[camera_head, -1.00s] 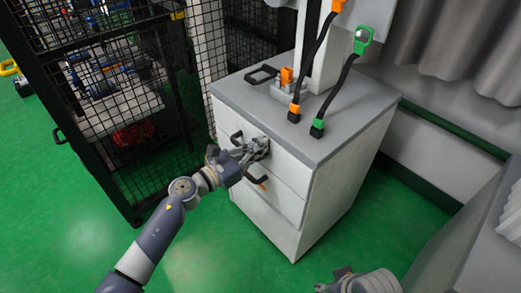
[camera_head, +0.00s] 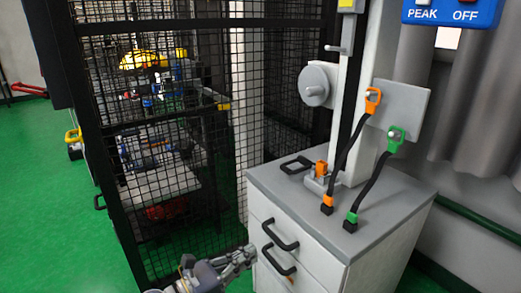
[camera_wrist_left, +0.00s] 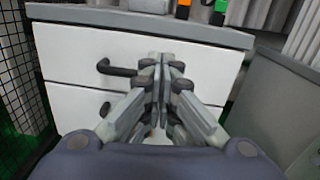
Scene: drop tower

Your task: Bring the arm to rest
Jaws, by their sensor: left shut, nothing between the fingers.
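My left gripper (camera_head: 246,255) is low in the head view, in front of the left side of the white drawer cabinet (camera_head: 320,260). Its fingers are together with nothing between them. In the left wrist view the closed fingers (camera_wrist_left: 161,62) point at the drawer fronts, and I cannot tell the exact gap to them. The upper black drawer handle (camera_head: 280,236) and the lower one (camera_head: 278,261) are to the right of the gripper in the head view. My right gripper does not show in the current views.
A black mesh cage (camera_head: 160,130) stands to the left and behind. On the grey cabinet top (camera_head: 385,215) are a column, an orange strap (camera_head: 350,150) and a green strap (camera_head: 372,185). A blue PEAK/OFF box (camera_head: 455,12) hangs above. Green floor (camera_head: 50,225) is free at left.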

